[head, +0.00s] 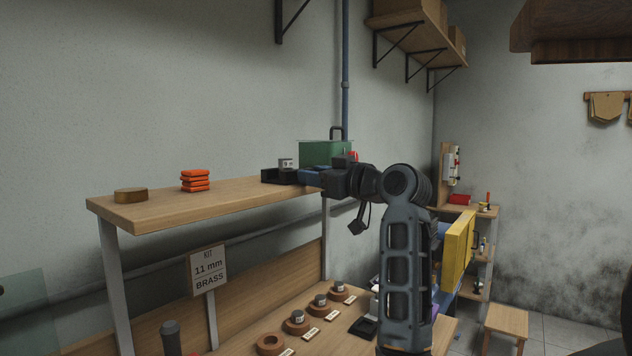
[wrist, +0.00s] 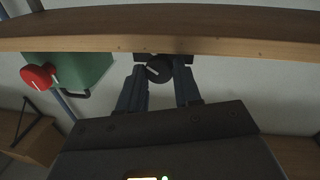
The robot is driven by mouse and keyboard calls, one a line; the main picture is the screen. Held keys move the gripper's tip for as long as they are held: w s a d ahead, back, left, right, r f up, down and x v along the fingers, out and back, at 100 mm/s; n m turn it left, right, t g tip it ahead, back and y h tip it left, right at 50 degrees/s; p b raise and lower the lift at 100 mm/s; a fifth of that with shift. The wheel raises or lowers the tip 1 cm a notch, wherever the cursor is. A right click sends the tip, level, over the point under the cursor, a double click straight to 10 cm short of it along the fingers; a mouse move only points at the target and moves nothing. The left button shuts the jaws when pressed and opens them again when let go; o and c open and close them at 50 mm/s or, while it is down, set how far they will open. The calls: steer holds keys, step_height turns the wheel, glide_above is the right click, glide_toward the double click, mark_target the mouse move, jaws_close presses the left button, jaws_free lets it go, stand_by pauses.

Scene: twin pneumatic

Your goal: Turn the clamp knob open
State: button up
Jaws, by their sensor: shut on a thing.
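A round black knob with a white pointer line (wrist: 158,69) sits between the two fingers of my gripper (wrist: 160,75) in the wrist view, just beside the wooden shelf edge. My gripper is shut on this knob. In the head view my gripper (head: 308,176) is at the right end of the upper shelf, beside a low black holder (head: 279,177) with a small grey block (head: 286,164). The knob itself cannot be made out there. I cannot read the pointer's meaning.
A green box (head: 322,152) stands behind my gripper; its red knob (wrist: 38,78) shows in the wrist view. A "KIT 11 mm BRASS" sign (head: 209,270) stands below.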

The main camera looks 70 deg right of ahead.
steer(key=o, duration=1)
steer(key=shift+o, duration=0.2)
steer(key=shift+s, duration=0.1)
steer(key=b+v, duration=0.1)
steer(key=v, duration=0.6)
steer(key=shift+s+a, duration=0.2)
steer(key=shift+s, duration=0.1)
